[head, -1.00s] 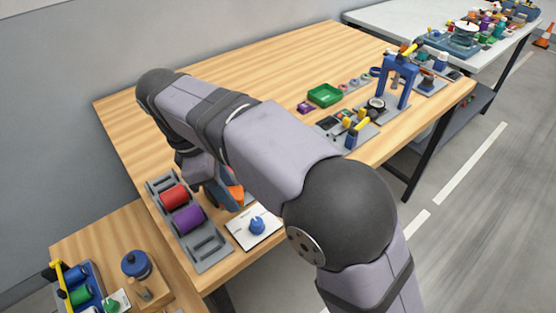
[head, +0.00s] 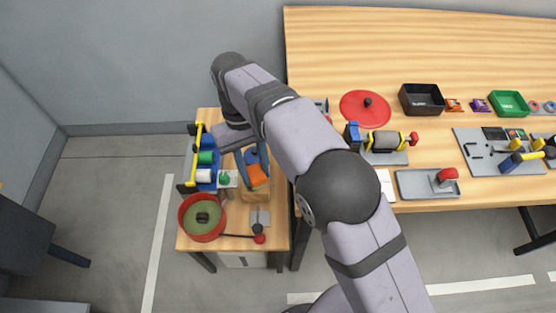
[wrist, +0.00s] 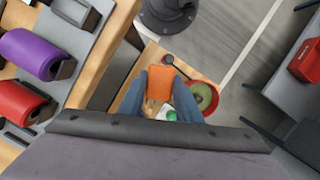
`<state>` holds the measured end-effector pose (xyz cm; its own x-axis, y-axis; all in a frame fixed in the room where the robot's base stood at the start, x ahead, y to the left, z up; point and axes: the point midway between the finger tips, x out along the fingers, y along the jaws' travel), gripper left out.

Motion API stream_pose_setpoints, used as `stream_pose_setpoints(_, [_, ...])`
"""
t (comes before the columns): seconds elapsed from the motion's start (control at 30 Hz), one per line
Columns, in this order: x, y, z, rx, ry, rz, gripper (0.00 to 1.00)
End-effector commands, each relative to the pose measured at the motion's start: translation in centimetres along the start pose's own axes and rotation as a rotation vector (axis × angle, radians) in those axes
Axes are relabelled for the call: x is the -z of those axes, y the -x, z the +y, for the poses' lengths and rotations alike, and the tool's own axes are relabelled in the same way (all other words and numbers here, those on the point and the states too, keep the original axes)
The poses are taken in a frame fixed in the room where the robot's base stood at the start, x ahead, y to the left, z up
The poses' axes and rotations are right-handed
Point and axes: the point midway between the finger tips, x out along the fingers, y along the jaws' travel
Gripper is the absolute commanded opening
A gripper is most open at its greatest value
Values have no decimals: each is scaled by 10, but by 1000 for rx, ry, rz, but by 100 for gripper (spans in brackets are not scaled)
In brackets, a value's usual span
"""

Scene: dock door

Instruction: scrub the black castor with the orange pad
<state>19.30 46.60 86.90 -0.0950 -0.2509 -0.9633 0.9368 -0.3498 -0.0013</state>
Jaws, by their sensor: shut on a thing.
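My gripper (head: 255,166) is over the small wooden side table, shut on the orange pad (head: 258,176). In the wrist view the pad (wrist: 160,83) sits between the two blue fingers (wrist: 160,100). The pad hides part of the table beneath it. I cannot pick out the black castor for certain in either view. A dark lump (head: 203,217) shows in the red round container with a green inside (head: 183,222), but I cannot tell what it is.
Beside the pad are a blue rack with spools (head: 206,158) and a green knob (head: 225,179). The large table (head: 400,45) stands to the right, with a red disc (head: 352,108) and a black bin (head: 421,98).

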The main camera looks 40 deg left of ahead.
Motion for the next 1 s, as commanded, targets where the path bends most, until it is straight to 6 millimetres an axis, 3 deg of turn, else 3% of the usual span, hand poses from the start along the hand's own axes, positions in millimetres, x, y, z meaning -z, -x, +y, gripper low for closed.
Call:
stream_pose_setpoints(0.5, [60,-66,-90,253,-910,-2,13])
stream_pose_setpoints(1.0, [98,-122,-161,472,-1707,2,13])
